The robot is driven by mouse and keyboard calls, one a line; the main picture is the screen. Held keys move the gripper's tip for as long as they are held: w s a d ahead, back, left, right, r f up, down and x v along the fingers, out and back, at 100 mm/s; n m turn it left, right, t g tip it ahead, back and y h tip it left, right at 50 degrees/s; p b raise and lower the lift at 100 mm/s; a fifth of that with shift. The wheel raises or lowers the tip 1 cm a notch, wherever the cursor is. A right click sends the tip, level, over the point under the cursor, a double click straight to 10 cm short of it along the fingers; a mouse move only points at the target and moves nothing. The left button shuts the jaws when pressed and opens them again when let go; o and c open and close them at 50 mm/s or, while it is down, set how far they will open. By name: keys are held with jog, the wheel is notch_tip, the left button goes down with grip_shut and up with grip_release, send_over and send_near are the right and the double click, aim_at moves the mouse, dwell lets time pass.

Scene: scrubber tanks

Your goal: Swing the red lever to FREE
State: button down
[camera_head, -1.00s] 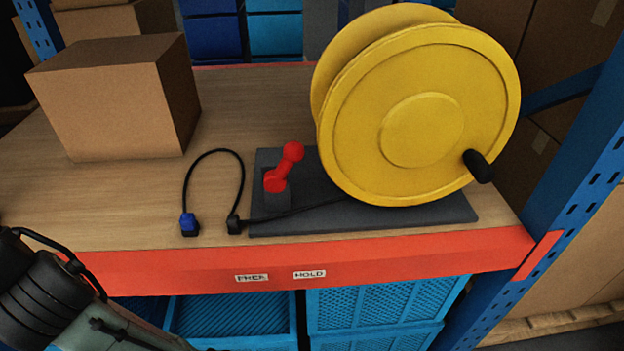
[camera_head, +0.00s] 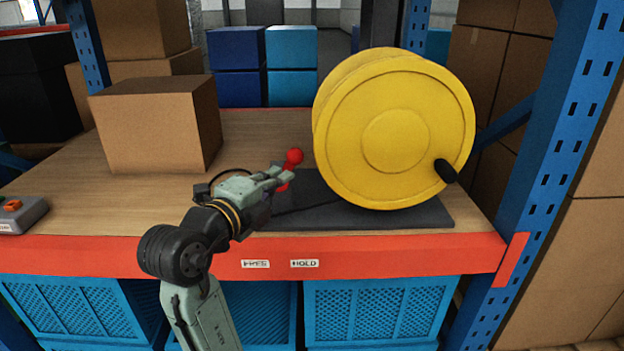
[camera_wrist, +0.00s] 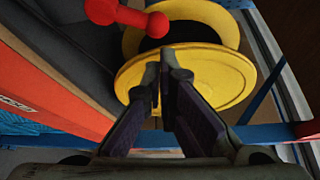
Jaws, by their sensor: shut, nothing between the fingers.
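The red lever (camera_head: 294,156) has a round knob and stands on a dark base plate (camera_head: 330,211), left of the yellow reel. Its knob tilts to the right, the side of the HOLD label (camera_head: 304,264); the FREE label (camera_head: 256,264) is to its left on the orange shelf edge. My gripper (camera_head: 283,177) is shut and empty, and hides the lower part of the lever in the head view. In the wrist view the lever (camera_wrist: 124,14) lies above the closed fingertips (camera_wrist: 163,62), with a small gap in the picture. Whether they touch I cannot tell.
The yellow reel (camera_head: 395,140) with a black crank handle (camera_head: 446,171) stands close right of the lever. A cardboard box (camera_head: 160,125) sits at the left back. A grey box with an orange button (camera_head: 18,212) is at the far left. A blue upright (camera_head: 540,150) bounds the right.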

aim_at(288, 169)
jog(key=shift+s+d+f+m+g+h, duration=0.3)
jog(key=shift+d+f+m+g, duration=0.1)
jog(key=shift+d+f+m, duration=0.15)
jog(key=shift+w+r, duration=0.1)
jog(key=shift+w, duration=0.1)
jog(key=p+x, duration=0.3)
jog(key=x, duration=0.6)
jog(key=shift+w+d, duration=0.2)
jog(key=shift+w, duration=0.1)
